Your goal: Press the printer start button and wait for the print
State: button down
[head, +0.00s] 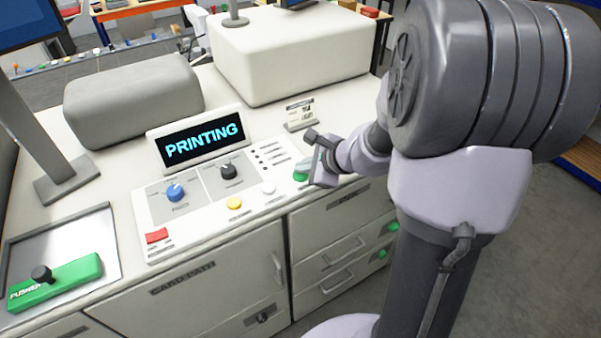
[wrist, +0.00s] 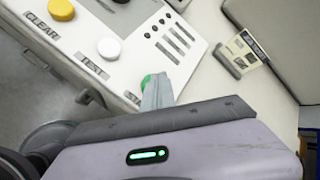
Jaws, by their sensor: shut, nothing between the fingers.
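The printer display (head: 203,138) reads "PRINTING" in bright blue letters on a black screen. Below it is the control panel (head: 160,205) with knobs and buttons. The green start button (head: 300,174) is at the panel's right end; in the wrist view the green button (wrist: 147,80) is partly hidden by my fingers. My gripper (head: 306,165) is shut and empty, its fingertips at the green button; I cannot tell whether they press it. My gripper also shows in the wrist view (wrist: 155,92).
On the panel are a red button (head: 157,236), a yellow button (head: 234,203), a white button (head: 268,187) and a blue knob (head: 174,192). A small printed card holder (head: 299,115) stands behind. A green pusher block (head: 55,282) lies on a metal tray (head: 92,246) at the left.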

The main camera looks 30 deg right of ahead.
aim_at(303, 176)
jog(key=shift+r+p, duration=0.55)
jog(key=shift+r, duration=0.2)
notch_tip(303, 176, up, 5)
jog(key=p, duration=0.4)
jog(key=shift+r, duration=0.1)
